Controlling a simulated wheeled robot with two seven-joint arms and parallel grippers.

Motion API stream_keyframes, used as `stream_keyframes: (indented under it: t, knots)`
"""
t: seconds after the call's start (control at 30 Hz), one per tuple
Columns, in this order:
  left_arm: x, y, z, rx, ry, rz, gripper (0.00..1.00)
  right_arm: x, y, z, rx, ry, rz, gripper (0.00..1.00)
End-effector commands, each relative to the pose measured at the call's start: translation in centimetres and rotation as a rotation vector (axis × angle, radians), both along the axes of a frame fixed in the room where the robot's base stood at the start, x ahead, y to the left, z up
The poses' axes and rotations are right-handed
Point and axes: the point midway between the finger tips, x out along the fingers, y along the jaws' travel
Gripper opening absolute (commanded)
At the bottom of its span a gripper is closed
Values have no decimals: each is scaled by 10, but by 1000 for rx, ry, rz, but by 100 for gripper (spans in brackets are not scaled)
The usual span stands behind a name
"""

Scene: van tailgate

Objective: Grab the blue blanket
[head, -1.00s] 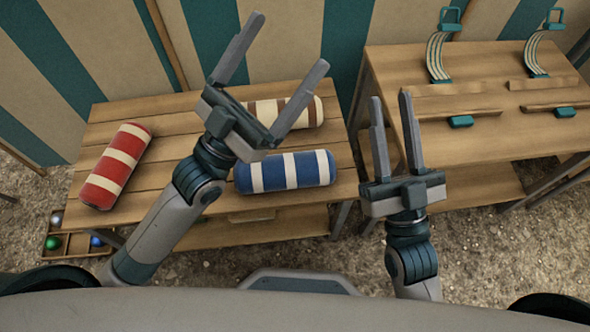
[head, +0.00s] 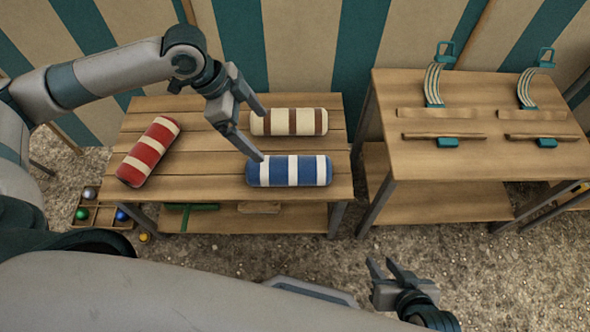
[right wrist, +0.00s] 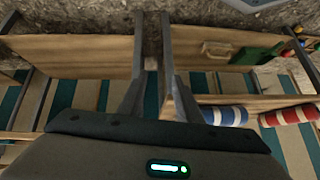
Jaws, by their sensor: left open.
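The blue blanket (head: 288,171) is a roll with white stripes, lying on the slatted wooden table near its front right edge. It also shows partly in the right wrist view (right wrist: 225,116). My left gripper (head: 262,135) is open and empty above the table, up and left of the blue roll. Its nearer fingertip appears over the roll's upper left end; I cannot tell if it touches. My right gripper (head: 382,264) is low, in front of the gap between the tables. Its fingers are apart with nothing between them, also in the right wrist view (right wrist: 152,15).
A brown-and-cream roll (head: 289,122) lies just behind the blue one, and a red-and-white roll (head: 148,151) lies at left. A second wooden table (head: 440,165) with straps stands at right. A sorting box (head: 104,215) with balls is on the ground.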

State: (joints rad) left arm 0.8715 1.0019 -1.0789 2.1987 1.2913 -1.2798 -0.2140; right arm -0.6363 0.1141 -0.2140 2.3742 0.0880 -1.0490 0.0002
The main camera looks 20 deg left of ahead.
Motion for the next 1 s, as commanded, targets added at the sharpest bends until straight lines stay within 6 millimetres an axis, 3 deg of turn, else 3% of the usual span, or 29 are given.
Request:
stream_keyframes:
  t: [0.53, 0.83, 1.0]
  knots:
    - [-1, 1, -9, 13, 11, -1, 90, -2, 1, -2, 4, 4, 1, 31]
    - [4, -16, -52, 13, 13, 0, 90, 4, 10, 0, 41, -50, 3, 31]
    - [7, -27, -80, 13, 12, 0, 90, 15, 20, 11, 72, -141, 9, 31]
